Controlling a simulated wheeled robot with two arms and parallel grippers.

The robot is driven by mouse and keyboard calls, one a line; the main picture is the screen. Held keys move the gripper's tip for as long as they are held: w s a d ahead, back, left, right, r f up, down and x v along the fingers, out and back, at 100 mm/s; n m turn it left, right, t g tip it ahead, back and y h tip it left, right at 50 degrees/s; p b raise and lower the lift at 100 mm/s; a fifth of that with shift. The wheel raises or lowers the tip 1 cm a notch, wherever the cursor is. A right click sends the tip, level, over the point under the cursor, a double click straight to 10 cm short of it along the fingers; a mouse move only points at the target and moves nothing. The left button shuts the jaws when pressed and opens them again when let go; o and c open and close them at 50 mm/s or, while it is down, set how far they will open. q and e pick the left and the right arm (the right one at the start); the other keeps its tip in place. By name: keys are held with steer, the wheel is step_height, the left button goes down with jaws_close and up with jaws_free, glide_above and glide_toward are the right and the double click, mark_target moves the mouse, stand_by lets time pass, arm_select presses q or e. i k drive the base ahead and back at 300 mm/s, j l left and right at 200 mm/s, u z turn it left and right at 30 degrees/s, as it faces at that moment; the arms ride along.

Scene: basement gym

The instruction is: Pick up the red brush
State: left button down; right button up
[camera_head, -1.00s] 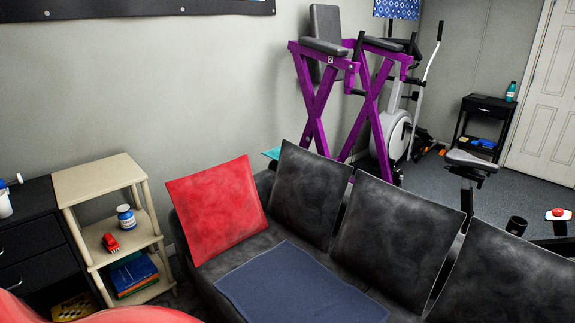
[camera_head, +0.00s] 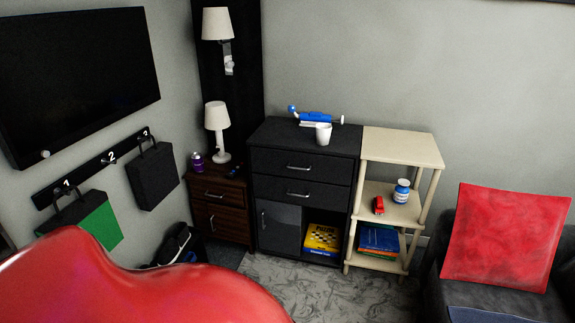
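I cannot make out a red brush for certain. A small red object (camera_head: 378,205) lies on the middle shelf of the cream shelf unit (camera_head: 403,148). It looks more like a toy car and is too small to tell surely. Neither of my grippers is in view.
A large glossy red rounded thing (camera_head: 140,280) fills the lower left foreground. Behind it stand a black cabinet (camera_head: 302,166) with a white cup (camera_head: 323,133) and a brown nightstand (camera_head: 218,206) with a lamp (camera_head: 217,122). A dark sofa (camera_head: 440,290) with a red cushion (camera_head: 505,238) is at right.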

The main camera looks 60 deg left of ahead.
mark_target(379, 207)
steer(key=u, duration=1.15)
steer(key=z, duration=2.35)
steer(key=u, duration=2.35)
steer(key=i+j+z, duration=0.3)
steer(key=i, duration=0.5)
steer(key=i+j+z, duration=0.25)
steer(key=i+j, duration=0.25)
steer(key=i, duration=0.3)
steer(key=i+j+z, duration=0.3)
steer(key=i+j, duration=0.3)
steer(key=i, duration=0.1)
